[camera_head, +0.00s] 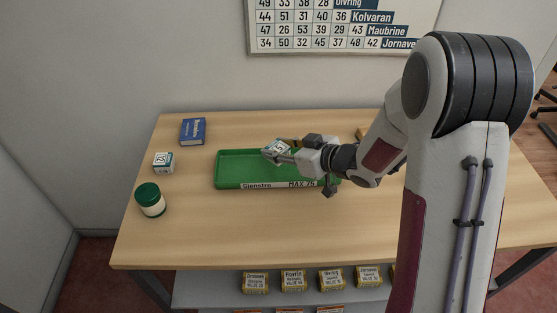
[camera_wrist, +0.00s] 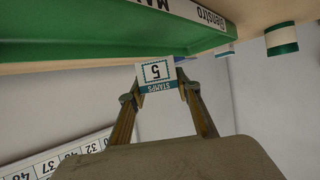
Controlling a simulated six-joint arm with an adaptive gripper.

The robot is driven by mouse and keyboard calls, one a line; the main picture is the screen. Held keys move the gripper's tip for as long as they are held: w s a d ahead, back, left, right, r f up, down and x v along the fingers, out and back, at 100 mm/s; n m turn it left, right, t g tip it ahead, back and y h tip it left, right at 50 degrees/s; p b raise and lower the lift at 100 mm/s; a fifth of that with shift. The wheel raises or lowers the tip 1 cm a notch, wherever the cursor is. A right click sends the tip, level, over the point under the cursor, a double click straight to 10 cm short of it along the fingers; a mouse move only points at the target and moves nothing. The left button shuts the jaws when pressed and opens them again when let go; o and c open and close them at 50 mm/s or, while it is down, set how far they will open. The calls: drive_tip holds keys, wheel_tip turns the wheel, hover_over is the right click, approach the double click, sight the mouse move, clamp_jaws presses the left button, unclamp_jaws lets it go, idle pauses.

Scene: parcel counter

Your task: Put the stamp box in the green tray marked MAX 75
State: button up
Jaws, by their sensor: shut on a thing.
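My gripper (camera_head: 275,152) is shut on a small white and teal stamp box (camera_head: 281,146). In the wrist view the box (camera_wrist: 156,72) sits between the fingertips, its label reading STAMPS and 5 upside down. The green tray (camera_head: 228,181) lies on the table, with a front label reading Glenstro and MAX 75. In the head view the gripper and box appear over the tray, seemingly above its floor; the exact height is hard to tell. The tray's right part is partly hidden by my arm. The tray wall (camera_wrist: 100,51) also shows in the wrist view.
A yellowish thing (camera_head: 361,134) is partly hidden behind my arm. Several yellow boxes stand on the shelf below. The table (camera_head: 215,229) in front of the tray is clear.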

sight(279, 170)
drive_tip(key=shift+f, duration=0.2)
drive_tip(key=shift+f, duration=0.1)
drive_tip(key=shift+f, duration=2)
drive_tip(key=shift+f, duration=0.1)
drive_tip(key=o, duration=1.1)
drive_tip(key=shift+v, duration=6.05)
